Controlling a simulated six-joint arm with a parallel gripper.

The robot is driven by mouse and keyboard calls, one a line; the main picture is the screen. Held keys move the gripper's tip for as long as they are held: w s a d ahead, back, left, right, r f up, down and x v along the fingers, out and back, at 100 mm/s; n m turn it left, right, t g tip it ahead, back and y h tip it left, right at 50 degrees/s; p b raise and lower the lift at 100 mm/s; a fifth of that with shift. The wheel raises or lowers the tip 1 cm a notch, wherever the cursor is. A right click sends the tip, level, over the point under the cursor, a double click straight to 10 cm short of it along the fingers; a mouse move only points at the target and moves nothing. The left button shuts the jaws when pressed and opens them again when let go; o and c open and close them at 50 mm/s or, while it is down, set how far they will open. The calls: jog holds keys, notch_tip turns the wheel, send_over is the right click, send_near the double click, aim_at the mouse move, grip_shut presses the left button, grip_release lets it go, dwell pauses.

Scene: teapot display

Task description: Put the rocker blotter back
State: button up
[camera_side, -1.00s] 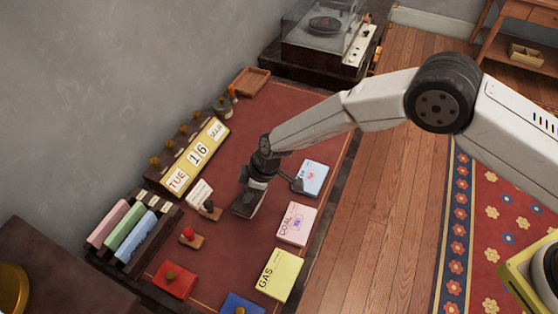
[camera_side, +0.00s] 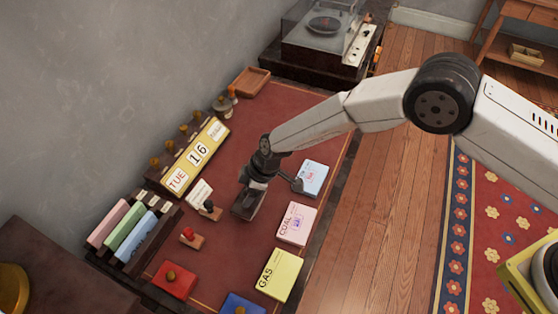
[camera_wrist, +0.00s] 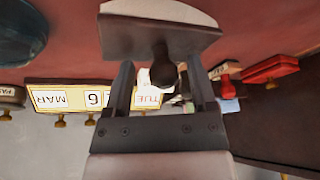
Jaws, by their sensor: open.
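The rocker blotter (camera_wrist: 158,38) fills the top middle of the wrist view, with a dark wooden body, a pale curved face and a dark knob. My gripper (camera_wrist: 161,65) is open, with one finger on each side of the knob. I cannot tell whether the fingers touch it. In the side view my gripper (camera_side: 250,197) is low over the middle of the red desk top (camera_side: 262,240). The blotter is hard to tell apart from the dark gripper there.
A yellow calendar (camera_side: 187,172) and a file rack (camera_side: 128,238) stand along the wall. Small stamps (camera_side: 192,237), a red pad (camera_side: 175,279) and coloured booklets (camera_side: 297,223) lie around my gripper. A wooden tray (camera_side: 251,80) and a record player (camera_side: 322,43) are at the far end.

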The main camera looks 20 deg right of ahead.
jog(key=v, duration=1.2)
jog(key=shift+r, duration=0.1)
dwell(0.6)
jog(key=s+d+r+m+t+h, duration=0.1)
jog(key=s+d+r+m, duration=0.15)
jog(key=d, duration=0.65)
jog(key=s+d+r+m+h, duration=0.1)
jog(key=d+r+m, duration=0.3)
jog(key=d, duration=0.5)
jog(key=s+d+r+m+h, duration=0.2)
jog(key=s+d+m, duration=0.5)
jog(key=s+d, duration=0.7)
jog(key=shift+s+d+r, duration=0.2)
jog(key=shift+d+r, duration=0.4)
jog(key=shift+d, duration=0.15)
